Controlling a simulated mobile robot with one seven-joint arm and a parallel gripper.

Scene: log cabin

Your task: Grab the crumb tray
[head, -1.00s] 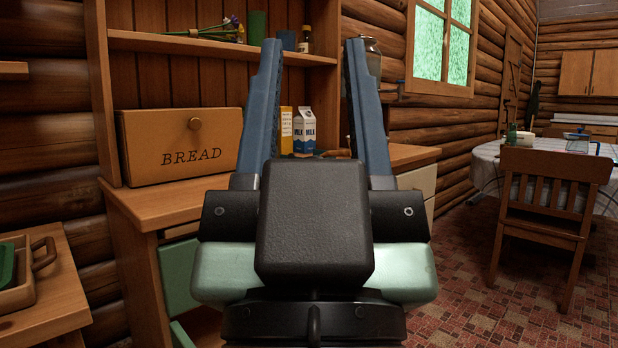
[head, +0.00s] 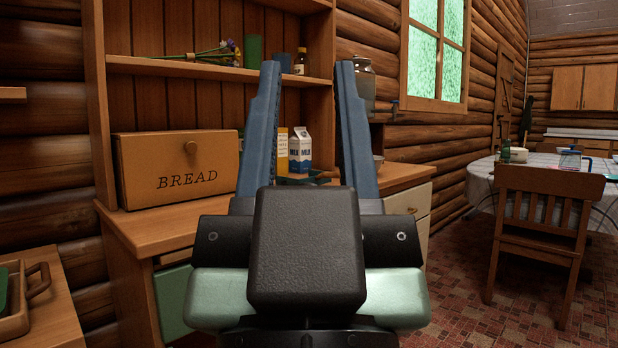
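I cannot make out a crumb tray for certain in the head view. A wooden bread box (head: 178,168) marked BREAD stands shut on the hutch counter at left, with a round knob on its front. My gripper (head: 307,75) is in the middle of the view, its two blue fingers upright and wide apart. No held object shows between them. It is right of the bread box in the picture, and my wrist hides part of the counter and the hutch below.
Milk cartons (head: 300,150) stand on the counter behind my fingers, beside a partly hidden dark green thing. A wooden tray (head: 40,282) sits on a low surface at lower left. A chair (head: 545,225) and a covered table (head: 480,180) stand at right, with open carpet before them.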

